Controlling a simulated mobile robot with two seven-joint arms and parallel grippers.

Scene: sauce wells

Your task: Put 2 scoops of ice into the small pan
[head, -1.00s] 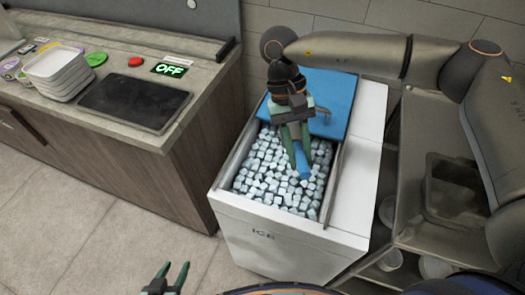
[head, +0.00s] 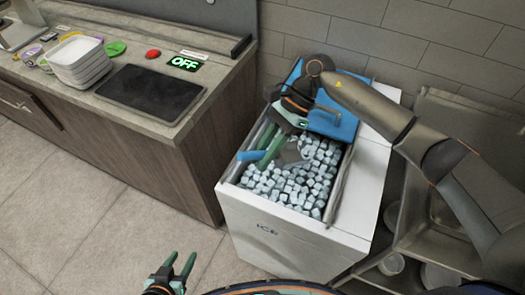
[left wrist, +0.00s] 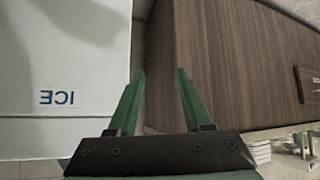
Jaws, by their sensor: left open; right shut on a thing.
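The white ice chest (head: 275,240), marked ICE, stands in the middle of the head view with its top open, full of ice cubes (head: 305,185). My right gripper (head: 262,160) is over the left part of the opening, shut on the blue handle (head: 250,155) of a scoop. The grey scoop head (head: 292,153) lies low at the ice; whether it holds cubes is unclear. My left gripper (head: 178,264) is open and empty in front of the chest, and its fingers show in the left wrist view (left wrist: 160,80). I cannot tell which thing is the small pan.
A counter (head: 190,105) at the left holds a stack of white trays (head: 78,62), a black plate (head: 150,92), a green OFF sign (head: 184,64) and a red button (head: 153,53). A blue lid (head: 335,122) is behind the ice. Metal shelving stands at the right.

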